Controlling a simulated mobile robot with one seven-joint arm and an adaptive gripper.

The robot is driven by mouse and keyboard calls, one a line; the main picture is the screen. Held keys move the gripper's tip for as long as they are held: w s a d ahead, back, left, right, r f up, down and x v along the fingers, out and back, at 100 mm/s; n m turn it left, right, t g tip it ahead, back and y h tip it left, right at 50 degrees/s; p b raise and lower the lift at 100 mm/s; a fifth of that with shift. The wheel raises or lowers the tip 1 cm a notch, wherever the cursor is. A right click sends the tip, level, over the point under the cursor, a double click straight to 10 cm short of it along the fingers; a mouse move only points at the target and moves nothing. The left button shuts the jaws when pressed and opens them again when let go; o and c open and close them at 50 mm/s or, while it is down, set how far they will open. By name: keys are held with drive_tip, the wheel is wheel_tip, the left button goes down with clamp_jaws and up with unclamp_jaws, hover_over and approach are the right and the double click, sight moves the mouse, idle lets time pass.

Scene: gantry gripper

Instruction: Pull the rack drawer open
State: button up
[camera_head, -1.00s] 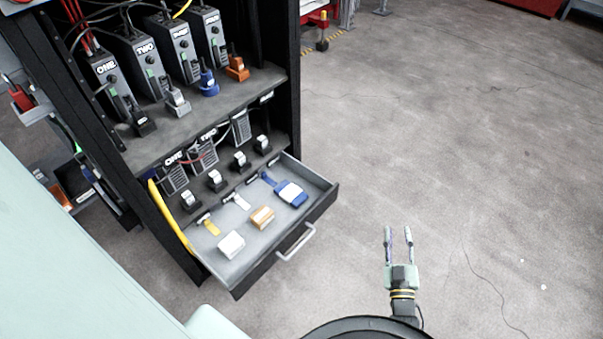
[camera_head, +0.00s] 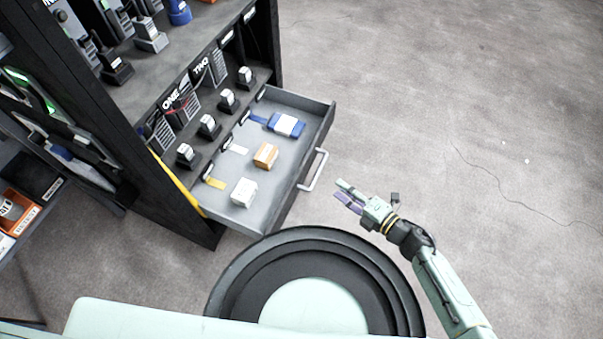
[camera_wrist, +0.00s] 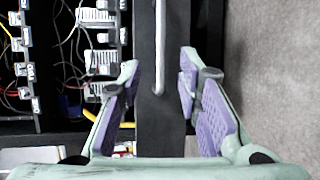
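The rack drawer (camera_head: 287,158) stands pulled out from the bottom of the black rack, with its grey tray exposed. Its pale bar handle (camera_head: 317,172) is on the dark front panel. My gripper (camera_head: 339,190) is open and empty, just right of the handle, with its fingers pointing left toward it. In the wrist view the handle (camera_wrist: 158,45) runs upright in the picture between the two spread purple-padded fingers, ahead of them; the dark drawer front (camera_wrist: 147,125) lies behind it. I see no contact between the fingers and the handle.
The drawer holds a white box (camera_head: 243,192), an orange-and-white box (camera_head: 265,155) and a blue-and-white item (camera_head: 286,125). Shelves with labelled devices rise above. My round base is close below the drawer. The floor to the right (camera_head: 450,90) is clear.

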sight(319, 170)
drive_tip(key=x, duration=1)
drive_tip(key=shift+w+a, duration=0.2)
drive_tip(key=shift+w, duration=0.05)
drive_tip(key=shift+c, duration=0.2)
clamp_jaws()
idle(0.3)
